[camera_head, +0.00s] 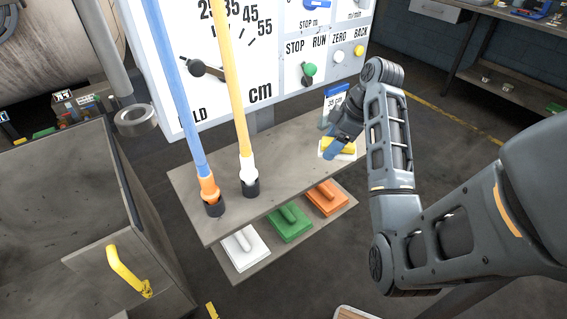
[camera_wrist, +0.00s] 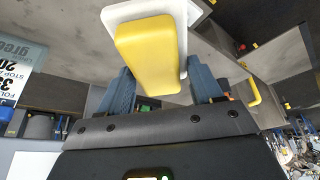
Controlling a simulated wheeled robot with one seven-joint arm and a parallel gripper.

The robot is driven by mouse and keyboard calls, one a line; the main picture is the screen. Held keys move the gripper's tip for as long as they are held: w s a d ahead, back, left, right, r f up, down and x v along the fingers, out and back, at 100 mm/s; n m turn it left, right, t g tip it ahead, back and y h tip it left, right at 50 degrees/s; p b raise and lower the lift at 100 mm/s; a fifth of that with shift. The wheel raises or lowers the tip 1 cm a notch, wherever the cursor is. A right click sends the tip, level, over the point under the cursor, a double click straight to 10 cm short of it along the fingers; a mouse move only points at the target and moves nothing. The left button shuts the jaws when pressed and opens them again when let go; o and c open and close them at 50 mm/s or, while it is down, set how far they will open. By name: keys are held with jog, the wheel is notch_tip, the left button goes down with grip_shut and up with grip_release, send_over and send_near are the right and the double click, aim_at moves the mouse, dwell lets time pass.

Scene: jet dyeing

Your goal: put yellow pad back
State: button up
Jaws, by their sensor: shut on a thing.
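The yellow pad has a yellow grip block (camera_wrist: 150,55) on a white plate (camera_wrist: 128,12). In the head view it shows partly (camera_head: 351,153) at the right end of the upper shelf (camera_head: 290,170), with my gripper (camera_head: 333,150) over it. In the wrist view the two blue-grey fingers of my gripper (camera_wrist: 160,72) stand either side of the yellow block, shut on it. I cannot tell whether the plate touches the shelf. On the lower shelf (camera_head: 262,255) sit a white pad (camera_head: 240,252), a green pad (camera_head: 288,228) and an orange pad (camera_head: 327,201).
A blue pole (camera_head: 180,90) and a yellow pole (camera_head: 230,80) stand in holders on the upper shelf. A blue-white card (camera_head: 337,97) stands behind the gripper. A dial panel (camera_head: 255,60) rises behind. A grey cabinet with a yellow handle (camera_head: 122,268) is at left.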

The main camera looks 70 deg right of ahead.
send_over(286, 167)
jog(key=s, duration=0.2)
jog(key=f, duration=0.6)
jog(key=shift+w+d+f, duration=0.15)
jog(key=shift+w+f, duration=0.1)
jog(key=shift+f, duration=2.2)
jog(key=shift+f, duration=0.15)
jog(key=o, duration=1)
